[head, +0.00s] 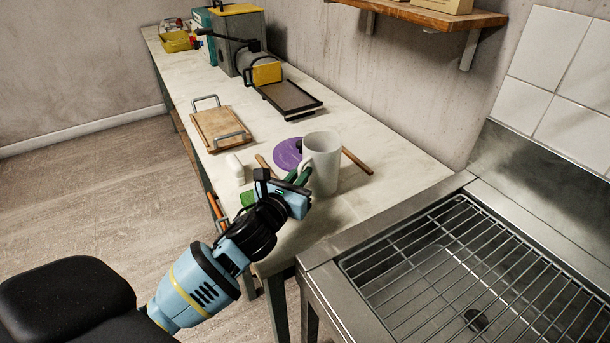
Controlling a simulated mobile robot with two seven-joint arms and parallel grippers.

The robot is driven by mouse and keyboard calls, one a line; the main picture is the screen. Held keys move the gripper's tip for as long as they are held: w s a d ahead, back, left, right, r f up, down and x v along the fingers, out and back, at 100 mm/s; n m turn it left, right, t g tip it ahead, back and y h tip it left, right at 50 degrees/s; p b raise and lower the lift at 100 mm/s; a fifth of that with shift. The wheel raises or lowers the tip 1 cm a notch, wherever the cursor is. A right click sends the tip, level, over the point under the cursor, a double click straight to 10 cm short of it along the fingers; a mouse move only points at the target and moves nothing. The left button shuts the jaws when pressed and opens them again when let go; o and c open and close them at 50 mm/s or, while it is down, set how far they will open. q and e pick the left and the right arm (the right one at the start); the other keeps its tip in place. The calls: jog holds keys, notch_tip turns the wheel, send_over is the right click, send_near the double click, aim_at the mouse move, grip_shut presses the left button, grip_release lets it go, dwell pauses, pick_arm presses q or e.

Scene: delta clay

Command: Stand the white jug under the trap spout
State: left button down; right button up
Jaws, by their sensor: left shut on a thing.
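The white jug (326,165) is upright over the near end of the pale bench, with its handle to the left. My left gripper (301,181) is shut on the white jug at its handle side. The fingers partly cover the handle. I cannot tell whether the jug's base touches the bench or hangs just above it. My right gripper is not in view. No trap spout can be made out clearly in this view.
A steel sink with a wire rack (455,265) is at the right. A purple disc (287,153), a wooden stick (357,161) and a small white cylinder (235,167) lie near the jug. A wooden board with handles (220,128) and a dark tray (290,98) lie farther back.

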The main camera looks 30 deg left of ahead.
pick_arm(q)
notch_tip(320, 180, up, 9)
jog(key=shift+r+p, duration=0.15)
jog(key=shift+p, duration=1)
jog(key=shift+s+d+f, duration=0.15)
jog(key=shift+s+f, duration=0.05)
jog(key=s+d+f, duration=0.1)
jog(key=s+d, duration=0.2)
jog(key=s, duration=0.4)
jog(key=s+d+f+h, duration=0.1)
jog(key=s+d+f, duration=0.1)
jog(key=s+d, duration=0.2)
jog(key=s, duration=0.3)
jog(key=shift+s+d+f+m, duration=0.15)
jog(key=shift+s+d+m, duration=0.15)
jog(key=shift+s, duration=0.1)
